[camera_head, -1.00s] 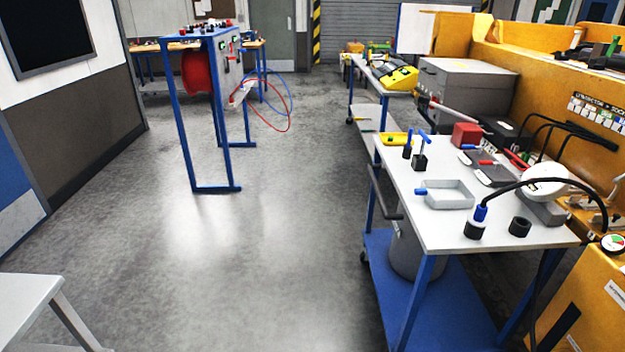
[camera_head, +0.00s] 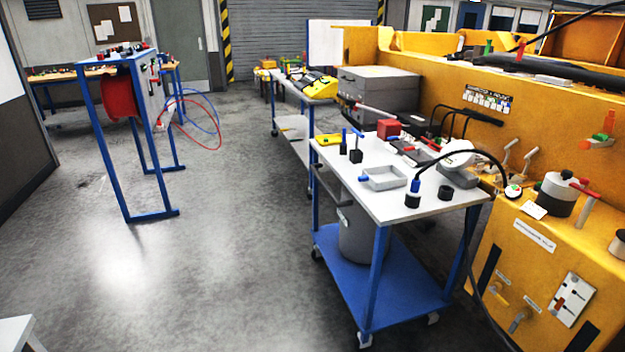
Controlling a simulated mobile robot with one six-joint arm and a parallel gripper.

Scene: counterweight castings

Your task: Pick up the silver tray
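The silver tray (camera_head: 384,178) is a small, shallow, rectangular grey tray with a blue piece (camera_head: 364,178) at its left end. It sits on the white top of a blue-framed cart (camera_head: 391,208) right of the middle, near the cart's left edge.
Close to the tray are a black cylinder with a blue top and cable (camera_head: 412,199), a black ring (camera_head: 445,192) and dark blocks with blue handles (camera_head: 356,155). A yellow machine (camera_head: 530,245) stands right. Open floor (camera_head: 230,250) lies left of the cart.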

